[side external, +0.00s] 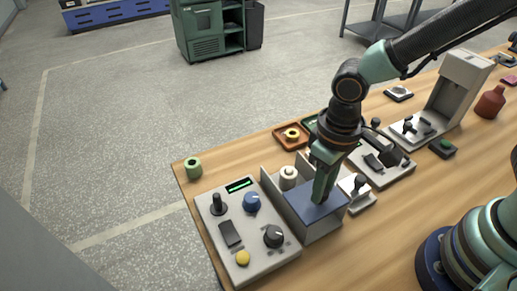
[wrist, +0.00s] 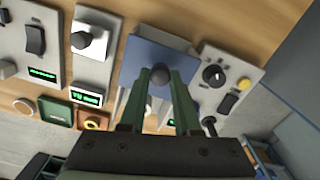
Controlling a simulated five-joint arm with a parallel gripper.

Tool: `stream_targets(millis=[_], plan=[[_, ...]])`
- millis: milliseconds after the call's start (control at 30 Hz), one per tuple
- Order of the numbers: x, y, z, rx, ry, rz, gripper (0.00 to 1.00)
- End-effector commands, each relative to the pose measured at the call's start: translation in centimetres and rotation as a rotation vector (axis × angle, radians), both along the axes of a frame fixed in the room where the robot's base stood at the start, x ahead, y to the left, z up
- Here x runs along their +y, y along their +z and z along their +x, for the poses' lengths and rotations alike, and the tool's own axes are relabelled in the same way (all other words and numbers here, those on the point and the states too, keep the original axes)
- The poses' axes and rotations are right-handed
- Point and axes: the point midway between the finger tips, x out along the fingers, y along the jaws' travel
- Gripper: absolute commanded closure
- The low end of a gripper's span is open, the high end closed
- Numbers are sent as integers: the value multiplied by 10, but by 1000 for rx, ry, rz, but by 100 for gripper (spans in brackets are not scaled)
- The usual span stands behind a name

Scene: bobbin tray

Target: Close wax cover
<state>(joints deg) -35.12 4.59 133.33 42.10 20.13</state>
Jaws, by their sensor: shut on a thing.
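The wax cover is taken to be the blue panel (side external: 325,211) on the grey open-topped box (side external: 322,231), lying flat over its near part. A white bobbin (side external: 288,178) stands in the uncovered far part. In the wrist view the blue cover (wrist: 150,54) carries a round dark knob (wrist: 160,74). My gripper (side external: 319,198) points down onto the cover; in the wrist view my gripper (wrist: 160,80) has a finger on each side of the knob and is shut on it. My fingers hide part of the box interior.
A control panel (side external: 262,262) with knobs, a switch and a yellow button stands close left of the box. A green spool (side external: 193,168) stands near the table corner. An orange tray (side external: 289,144) lies behind. Grey switch units (side external: 382,172) crowd the right side.

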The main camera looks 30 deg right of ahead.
Motion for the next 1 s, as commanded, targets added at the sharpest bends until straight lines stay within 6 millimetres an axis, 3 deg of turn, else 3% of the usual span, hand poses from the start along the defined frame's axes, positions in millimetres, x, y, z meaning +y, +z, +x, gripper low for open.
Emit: stream_targets(millis=[267, 500, 700, 1000], plan=[[0, 1, 12, 0, -3, 0, 100], [0, 1, 62, -2, -5, 1, 100], [1, 1, 92, -4, -2, 2, 100], [0, 2, 102, -9, -2, 5, 100]])
